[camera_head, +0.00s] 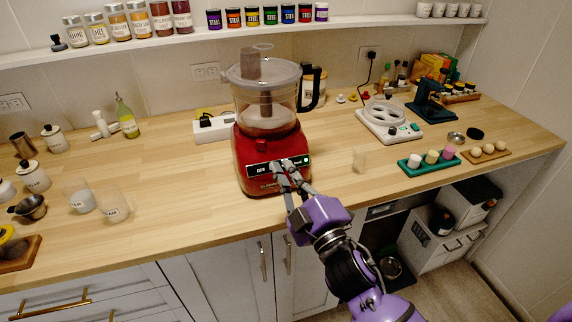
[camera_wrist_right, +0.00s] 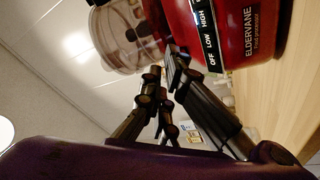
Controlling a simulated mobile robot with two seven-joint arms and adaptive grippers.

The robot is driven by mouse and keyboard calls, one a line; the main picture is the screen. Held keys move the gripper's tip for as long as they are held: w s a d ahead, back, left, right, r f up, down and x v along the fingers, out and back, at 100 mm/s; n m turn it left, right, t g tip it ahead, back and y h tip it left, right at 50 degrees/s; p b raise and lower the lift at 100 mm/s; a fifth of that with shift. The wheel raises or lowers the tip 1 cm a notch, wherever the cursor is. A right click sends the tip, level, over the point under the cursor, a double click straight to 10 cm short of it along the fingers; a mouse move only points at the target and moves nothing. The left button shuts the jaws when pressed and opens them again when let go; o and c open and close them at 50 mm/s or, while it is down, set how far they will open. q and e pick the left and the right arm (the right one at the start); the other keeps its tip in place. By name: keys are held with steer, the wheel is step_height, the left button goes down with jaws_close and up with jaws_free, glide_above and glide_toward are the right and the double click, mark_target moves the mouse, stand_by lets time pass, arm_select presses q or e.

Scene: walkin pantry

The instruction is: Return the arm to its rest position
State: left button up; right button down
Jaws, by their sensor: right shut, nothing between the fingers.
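My right arm is purple and black and comes in from the lower right in the head view. Its gripper (camera_head: 291,170) is at the front control panel of a red food processor (camera_head: 258,146), with its fingers together and nothing held. In the right wrist view the fingers (camera_wrist_right: 169,75) are close beside the red base (camera_wrist_right: 240,30), which carries OFF, LOW and HIGH marks. I cannot tell whether the fingertips touch the panel. A small green light (camera_head: 306,160) shows at the panel's right end. My left gripper is not in view.
The processor's clear bowl (camera_head: 268,98) stands on its base. Left are clear cups (camera_head: 113,205) and an oil bottle (camera_head: 126,118). Right are a white scale-like appliance (camera_head: 388,124), a green tray (camera_head: 428,164) and a small clear glass (camera_head: 360,158). The counter's front edge (camera_head: 200,246) runs below.

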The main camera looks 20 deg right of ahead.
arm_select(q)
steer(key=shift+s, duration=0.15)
arm_select(e)
steer(key=s+d+f+m+g+h+p, duration=0.1)
steer(key=s+d+f+m+g, duration=0.15)
steer(key=s+f, duration=0.55)
steer(key=s+d+f+m+g+h+p, duration=0.1)
steer(key=s+d+f+m+g+h, duration=0.2)
steer(key=f, duration=1)
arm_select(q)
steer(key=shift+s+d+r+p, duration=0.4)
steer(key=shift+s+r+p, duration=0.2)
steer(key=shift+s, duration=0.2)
arm_select(e)
steer(key=s+f+m+g, duration=0.3)
steer(key=s+f, duration=0.4)
steer(key=s, duration=0.4)
steer(key=s+f+m+g, duration=0.3)
steer(key=s+f, duration=0.4)
steer(key=s, duration=0.4)
steer(key=shift+s+a+m+y, duration=0.25)
steer(key=shift+a+m+y, duration=0.15)
steer(key=shift+m, duration=0.15)
